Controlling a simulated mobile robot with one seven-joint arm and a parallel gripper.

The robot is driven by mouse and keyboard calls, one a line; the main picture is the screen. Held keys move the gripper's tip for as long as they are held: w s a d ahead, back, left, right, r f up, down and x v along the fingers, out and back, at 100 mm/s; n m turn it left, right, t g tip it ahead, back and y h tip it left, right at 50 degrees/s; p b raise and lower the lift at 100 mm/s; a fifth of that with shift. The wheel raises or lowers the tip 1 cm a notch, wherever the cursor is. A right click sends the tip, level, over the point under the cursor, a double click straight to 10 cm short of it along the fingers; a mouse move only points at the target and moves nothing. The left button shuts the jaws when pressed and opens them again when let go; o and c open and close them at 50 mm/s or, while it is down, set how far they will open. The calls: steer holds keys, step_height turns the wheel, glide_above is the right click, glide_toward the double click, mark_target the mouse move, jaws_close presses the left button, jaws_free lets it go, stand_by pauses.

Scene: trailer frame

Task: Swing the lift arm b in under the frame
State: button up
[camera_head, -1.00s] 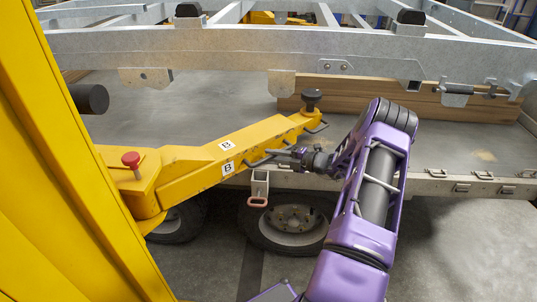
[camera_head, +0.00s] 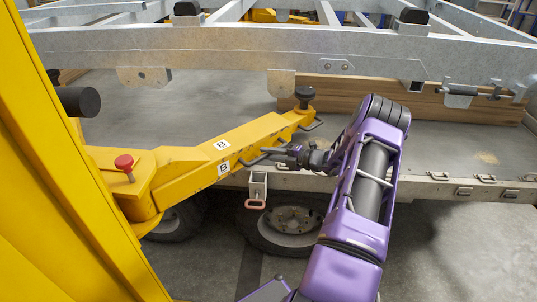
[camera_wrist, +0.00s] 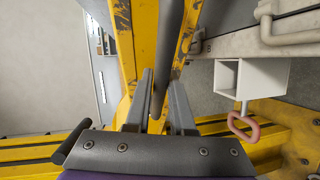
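Lift arm b (camera_head: 190,165) is a yellow beam with two white "B" labels. It runs from the yellow column at left towards the trailer frame (camera_head: 230,48). A dark round pad (camera_head: 305,95) stands upright on its far end, low in front of the frame's near rail; I cannot tell whether it is under the rail. My gripper (camera_head: 273,150) is at the grey side handle (camera_head: 259,159) of the arm. In the wrist view, a dark bar lies between the two fingers of my gripper (camera_wrist: 160,90), and they look shut on it.
A red knob (camera_head: 124,162) sits on the arm's base block. A metal bracket (camera_head: 280,82) hangs from the rail near the pad. Wooden beams (camera_head: 400,100) lie behind it.

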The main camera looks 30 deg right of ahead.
steer(key=o, duration=0.4)
steer(key=shift+c, duration=0.2)
steer(key=v, duration=1.7)
steer(key=shift+s+p, duration=0.2)
steer(key=shift+p, duration=0.2)
steer(key=shift+r, duration=0.1)
